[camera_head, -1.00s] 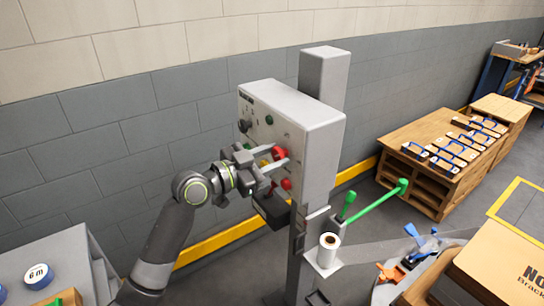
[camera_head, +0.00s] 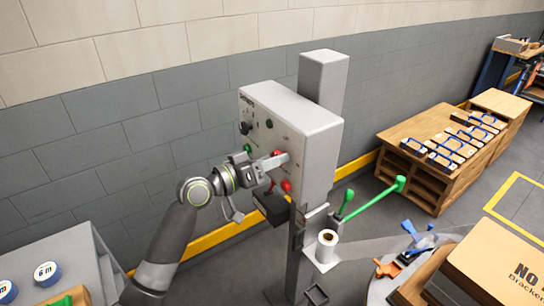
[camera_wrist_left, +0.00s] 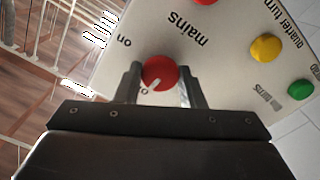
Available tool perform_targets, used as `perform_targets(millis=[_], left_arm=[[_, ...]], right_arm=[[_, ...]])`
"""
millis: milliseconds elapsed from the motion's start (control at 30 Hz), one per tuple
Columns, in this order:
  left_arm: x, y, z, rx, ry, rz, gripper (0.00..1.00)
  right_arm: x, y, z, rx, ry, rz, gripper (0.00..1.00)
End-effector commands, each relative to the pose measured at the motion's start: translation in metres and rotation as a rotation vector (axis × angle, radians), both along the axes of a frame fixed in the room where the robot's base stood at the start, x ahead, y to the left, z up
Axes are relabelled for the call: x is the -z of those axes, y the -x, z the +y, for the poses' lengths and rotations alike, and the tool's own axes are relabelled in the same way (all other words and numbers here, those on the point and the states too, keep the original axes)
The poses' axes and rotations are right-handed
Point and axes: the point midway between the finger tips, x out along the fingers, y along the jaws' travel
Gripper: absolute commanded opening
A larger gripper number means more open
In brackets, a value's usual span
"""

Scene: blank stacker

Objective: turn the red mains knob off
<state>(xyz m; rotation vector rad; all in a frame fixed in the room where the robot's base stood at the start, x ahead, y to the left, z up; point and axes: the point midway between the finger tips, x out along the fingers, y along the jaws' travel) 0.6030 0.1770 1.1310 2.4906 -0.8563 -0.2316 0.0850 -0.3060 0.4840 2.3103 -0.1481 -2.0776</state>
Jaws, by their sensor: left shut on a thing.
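The grey control box (camera_head: 300,112) stands on a post with its knobbed face toward the left. The red mains knob (camera_wrist_left: 159,72) is round with a white pointer line, which points down and left in the left wrist view. My left gripper (camera_wrist_left: 160,82) is shut on it, one finger on each side. The "mains" label is above the knob and "on" is to its left; another label below is partly hidden. In the head view my left gripper (camera_head: 276,161) reaches the box face and partly covers the red knob (camera_head: 277,153). My right gripper is not in view.
Close by on the panel are another red part (camera_head: 286,186), a yellow knob (camera_wrist_left: 265,47) and a green knob (camera_wrist_left: 301,90). A dark box (camera_head: 271,208) juts out below the gripper. A green-handled lever (camera_head: 375,198) and a white roll (camera_head: 327,244) are right of the post.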

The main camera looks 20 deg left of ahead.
Motion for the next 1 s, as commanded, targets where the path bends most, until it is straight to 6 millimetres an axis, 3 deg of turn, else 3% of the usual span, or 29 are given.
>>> perform_targets(millis=[700, 733, 900, 1000], left_arm=[[0.0007, -0.0001, 0.0000, 0.000, 0.064, 0.050, 0.13], [0.0007, -0.0001, 0.0000, 0.000, 0.064, 0.050, 0.37], [0.0005, -0.0001, 0.0000, 0.000, 0.062, 0.049, 0.57], [0.0004, -0.0001, 0.0000, 0.000, 0.062, 0.049, 0.57]], right_arm=[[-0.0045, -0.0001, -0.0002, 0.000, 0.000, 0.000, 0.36], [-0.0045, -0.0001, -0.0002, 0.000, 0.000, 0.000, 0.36], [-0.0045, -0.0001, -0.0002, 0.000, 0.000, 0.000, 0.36], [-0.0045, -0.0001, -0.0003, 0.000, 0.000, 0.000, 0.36]])
